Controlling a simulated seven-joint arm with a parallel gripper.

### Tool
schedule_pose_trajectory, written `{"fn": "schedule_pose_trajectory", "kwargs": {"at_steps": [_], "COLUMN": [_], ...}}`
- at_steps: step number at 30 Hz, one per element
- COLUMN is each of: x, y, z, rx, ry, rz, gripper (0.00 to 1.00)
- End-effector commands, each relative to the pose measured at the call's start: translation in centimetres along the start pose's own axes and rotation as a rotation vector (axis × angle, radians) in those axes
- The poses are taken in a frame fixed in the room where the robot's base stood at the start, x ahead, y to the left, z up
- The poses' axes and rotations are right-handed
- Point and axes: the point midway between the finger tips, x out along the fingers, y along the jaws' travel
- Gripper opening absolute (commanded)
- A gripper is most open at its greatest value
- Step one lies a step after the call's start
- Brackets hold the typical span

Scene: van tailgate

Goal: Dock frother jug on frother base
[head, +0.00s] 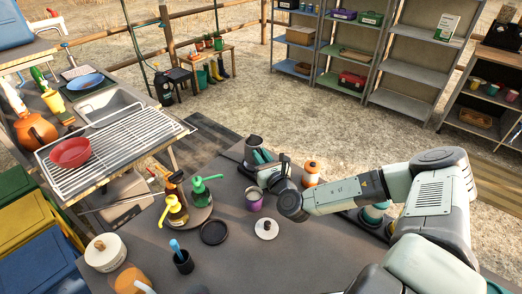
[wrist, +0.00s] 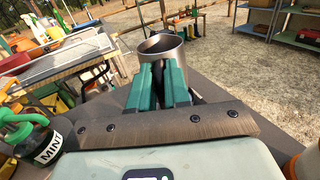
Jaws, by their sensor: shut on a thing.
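The frother jug (wrist: 163,50) is a steel, open-topped cup straight ahead of my gripper in the wrist view. In the head view the jug (head: 253,144) is a small dark grey shape at the table's far edge, partly behind my gripper. My gripper (wrist: 159,84) has teal fingers closed together on a dark part at the jug's near side, seemingly its handle. In the head view my gripper (head: 264,158) reaches toward the far edge. A white disc with a dark centre (head: 266,229) lies on the near table; I cannot tell whether it is the frother base.
A purple cup (head: 254,200) and an orange-and-white jar (head: 311,173) stand near my gripper. Several pump bottles (head: 176,212) stand on a round tray at left. A black disc (head: 214,232) lies flat nearby. The front middle of the table is fairly clear.

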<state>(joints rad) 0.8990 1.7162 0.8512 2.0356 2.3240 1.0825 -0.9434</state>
Motion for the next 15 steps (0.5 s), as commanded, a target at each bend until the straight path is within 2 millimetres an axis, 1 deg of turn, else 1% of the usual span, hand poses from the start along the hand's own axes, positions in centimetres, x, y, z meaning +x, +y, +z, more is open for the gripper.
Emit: {"fn": "schedule_pose_trajectory", "kwargs": {"at_steps": [6,15], "x": [0.03,0.02], "y": [-0.03,-0.01], "z": [-0.87,-0.95], "rx": [0.0,0.0], "ry": [-0.001,-0.001], "rz": [-0.001,0.0], "gripper": [0.0,0.0]}}
